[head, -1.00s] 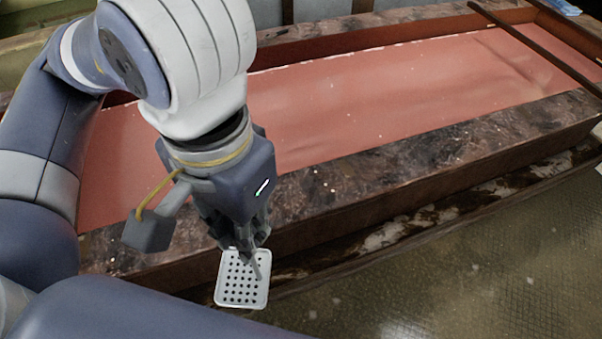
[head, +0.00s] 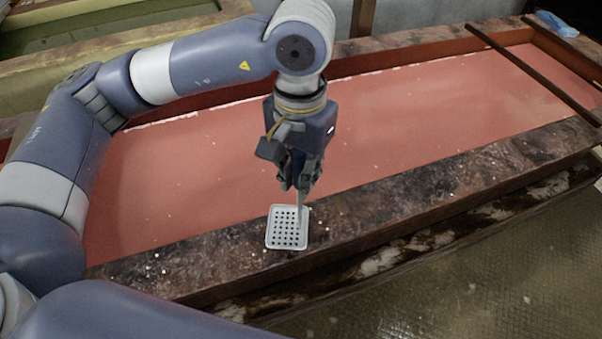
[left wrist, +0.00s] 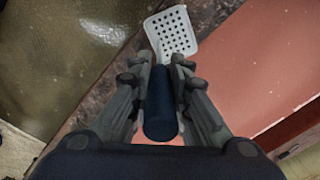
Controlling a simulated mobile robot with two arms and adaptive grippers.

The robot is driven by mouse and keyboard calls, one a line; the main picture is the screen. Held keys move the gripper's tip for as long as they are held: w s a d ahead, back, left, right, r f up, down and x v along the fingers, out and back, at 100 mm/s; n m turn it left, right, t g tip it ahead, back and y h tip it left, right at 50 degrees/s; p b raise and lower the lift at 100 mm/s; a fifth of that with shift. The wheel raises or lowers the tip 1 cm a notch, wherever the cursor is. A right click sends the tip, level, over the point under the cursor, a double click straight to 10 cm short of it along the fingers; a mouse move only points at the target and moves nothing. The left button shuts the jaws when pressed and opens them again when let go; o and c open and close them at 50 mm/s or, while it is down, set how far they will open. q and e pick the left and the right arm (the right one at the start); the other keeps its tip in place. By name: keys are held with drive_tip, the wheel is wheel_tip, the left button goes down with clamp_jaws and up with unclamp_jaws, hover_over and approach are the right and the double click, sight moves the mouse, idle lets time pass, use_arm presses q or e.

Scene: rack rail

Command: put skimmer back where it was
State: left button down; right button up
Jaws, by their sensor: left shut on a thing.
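The skimmer (head: 287,229) has a pale, square, perforated head and a dark blue handle, which shows in the left wrist view (left wrist: 160,112). My left gripper (head: 300,183) is shut on the handle. In the head view the skimmer's head hangs below the gripper, over the near stone rim of the vat. I cannot tell whether it touches the rim. The left wrist view shows the perforated head (left wrist: 171,33) beyond the fingertips. My right gripper is not in view.
The long vat (head: 440,208) holds pinkish-red liquid (head: 390,120). Dark rails (head: 540,70) cross its far right end. A blue item (head: 557,23) lies at the far right corner. Textured floor (head: 480,280) is at the lower right.

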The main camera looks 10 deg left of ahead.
use_arm(q)
drive_tip(key=shift+w+f+p, duration=0.2)
drive_tip(key=shift+f+p, duration=0.1)
drive_tip(key=shift+p, duration=0.05)
wheel_tip(320, 180, down, 2)
drive_tip(key=shift+f+p, duration=0.1)
drive_tip(key=shift+p, duration=0.6)
drive_tip(key=shift+f, duration=0.4)
drive_tip(key=shift+d+f+b, duration=0.1)
drive_tip(key=shift+f+b, duration=0.1)
drive_tip(key=shift+b, duration=0.2)
drive_tip(key=c, duration=1.7)
unclamp_jaws()
drive_tip(key=shift+o, duration=0.9)
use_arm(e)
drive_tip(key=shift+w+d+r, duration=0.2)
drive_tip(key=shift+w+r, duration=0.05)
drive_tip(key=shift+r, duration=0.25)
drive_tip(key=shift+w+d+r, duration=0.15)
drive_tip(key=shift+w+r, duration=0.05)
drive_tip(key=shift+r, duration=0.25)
use_arm(q)
drive_tip(key=shift+r, duration=0.15)
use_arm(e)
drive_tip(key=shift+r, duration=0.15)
